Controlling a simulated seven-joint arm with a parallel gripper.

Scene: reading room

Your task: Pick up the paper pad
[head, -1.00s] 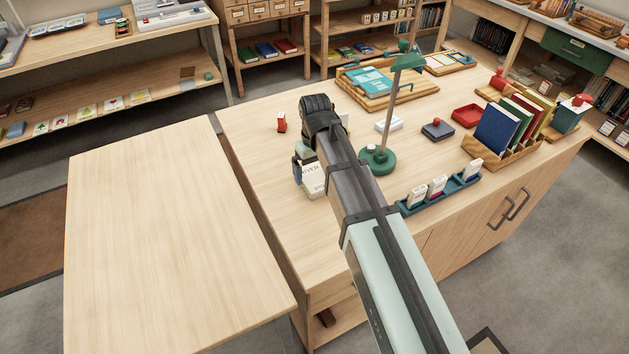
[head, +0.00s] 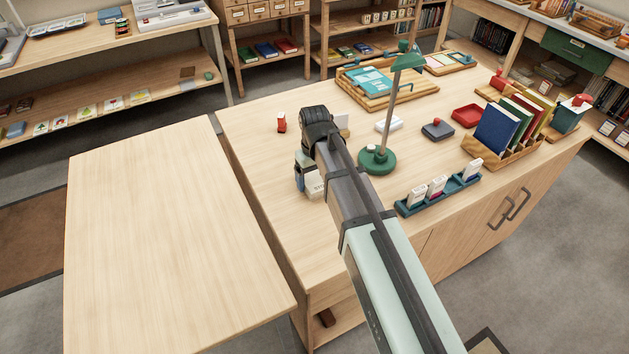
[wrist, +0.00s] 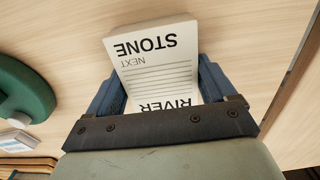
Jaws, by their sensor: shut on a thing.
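The paper pad (wrist: 158,72) is white with ruled lines and the printed words STONE, NEXT and RIVER. In the wrist view it sits between the two blue fingers of my gripper (wrist: 160,88), which is shut on it. In the head view my gripper (head: 308,173) is at the left part of the wooden desk (head: 262,180). Only a small corner of the pad (head: 315,187) shows there, as my arm hides the rest. I cannot tell whether the pad touches the desk or hangs just above it.
A green lamp (head: 377,160) stands close to the right of my arm. A small red object (head: 281,123) stands behind my gripper. A blue holder with cards (head: 440,194) lies at the front right. The left table (head: 170,235) is bare, across a narrow gap.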

